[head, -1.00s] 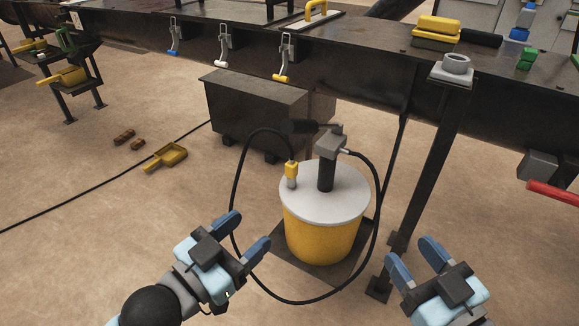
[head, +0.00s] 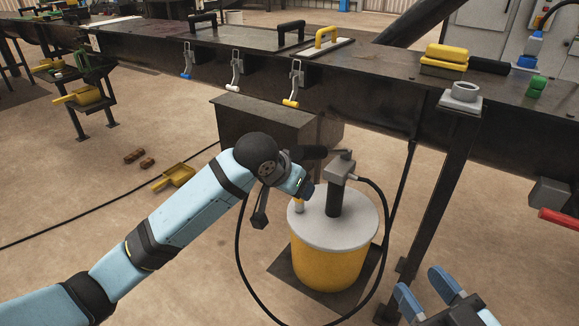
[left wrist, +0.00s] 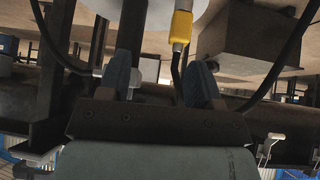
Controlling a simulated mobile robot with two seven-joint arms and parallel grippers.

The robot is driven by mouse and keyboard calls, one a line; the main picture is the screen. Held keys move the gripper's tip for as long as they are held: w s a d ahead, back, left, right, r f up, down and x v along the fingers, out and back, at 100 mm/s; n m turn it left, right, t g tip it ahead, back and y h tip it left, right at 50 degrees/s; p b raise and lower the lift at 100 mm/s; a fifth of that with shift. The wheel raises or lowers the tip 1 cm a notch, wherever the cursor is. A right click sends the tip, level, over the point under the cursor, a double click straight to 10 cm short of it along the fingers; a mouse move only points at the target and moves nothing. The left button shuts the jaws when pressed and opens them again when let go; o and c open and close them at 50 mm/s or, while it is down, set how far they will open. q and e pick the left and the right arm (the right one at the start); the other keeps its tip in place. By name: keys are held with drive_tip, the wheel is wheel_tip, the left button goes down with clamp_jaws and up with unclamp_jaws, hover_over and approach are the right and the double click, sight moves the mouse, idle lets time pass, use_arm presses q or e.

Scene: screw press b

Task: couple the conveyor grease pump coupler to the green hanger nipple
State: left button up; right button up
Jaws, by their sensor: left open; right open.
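The pump coupler (head: 299,206) stands on the pale lid of the yellow grease pump (head: 328,262), mostly hidden behind my left gripper (head: 302,187) in the head view. In the left wrist view the yellow coupler (left wrist: 181,27) shows just past the open fingers of my left gripper (left wrist: 163,65), toward the right finger. No contact can be made out. My right gripper (head: 427,291) is open and empty at the lower right. Along the beam hang hangers with a blue tip (head: 187,74), a white tip (head: 232,87) and a yellow tip (head: 290,102). I cannot make out a green-tipped hanger.
A black hose (head: 238,250) loops around the pump. A dark box (head: 262,122) stands behind it, below the beam (head: 370,80). A steel post (head: 440,190) rises to the right. A yellow scoop (head: 176,177) and small brown blocks (head: 135,156) lie on the floor.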

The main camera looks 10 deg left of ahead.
use_arm(q)
drive_tip(key=w+f, duration=0.2)
drive_tip(key=w+f+g+y, duration=0.1)
drive_tip(key=w+f, duration=0.1)
drive_tip(key=f, duration=0.1)
drive_tip(key=w+f+n+g+y, duration=0.1)
drive_tip(key=w+f, duration=0.1)
drive_tip(key=shift+d+f, duration=0.15)
drive_tip(key=shift+f, duration=0.25)
idle(0.3)
drive_tip(key=shift+g, duration=0.3)
clamp_jaws()
